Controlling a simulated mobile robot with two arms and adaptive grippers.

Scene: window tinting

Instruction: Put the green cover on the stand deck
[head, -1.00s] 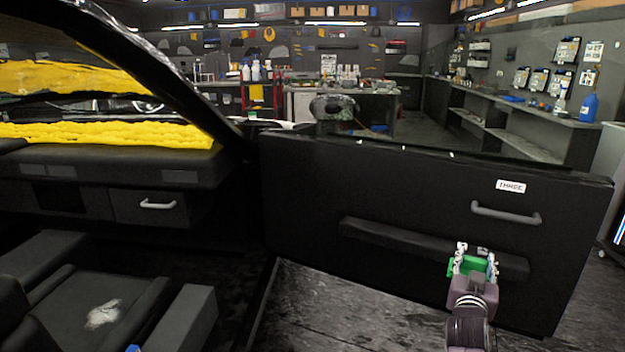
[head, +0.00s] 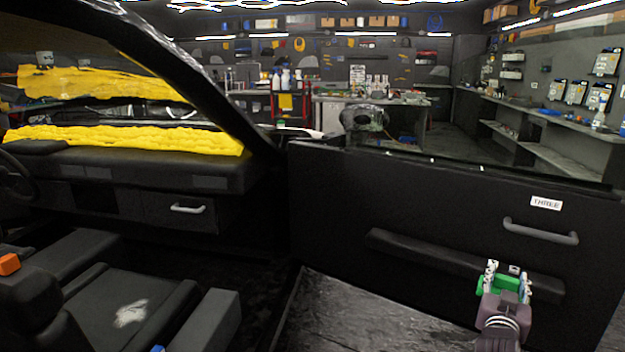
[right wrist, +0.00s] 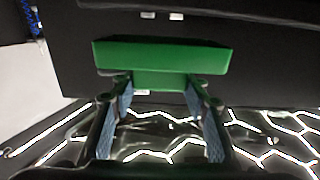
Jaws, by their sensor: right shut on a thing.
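The green cover (head: 497,285) is held in my right gripper (head: 508,274), in front of the dark car door at the lower right of the head view. In the right wrist view the cover (right wrist: 160,57) is a wide green piece, its narrower part between the fingers of the gripper (right wrist: 160,85). The gripper is shut on it, clear of the floor. My left gripper is not in view. I cannot make out the stand deck in either view.
The open car door (head: 400,195) has a grey handle (head: 540,231) and a "THREE" label. A car seat (head: 110,305) and dashboard (head: 130,172) with yellow cloth (head: 130,140) stand at left. Workbenches and shelves line the back.

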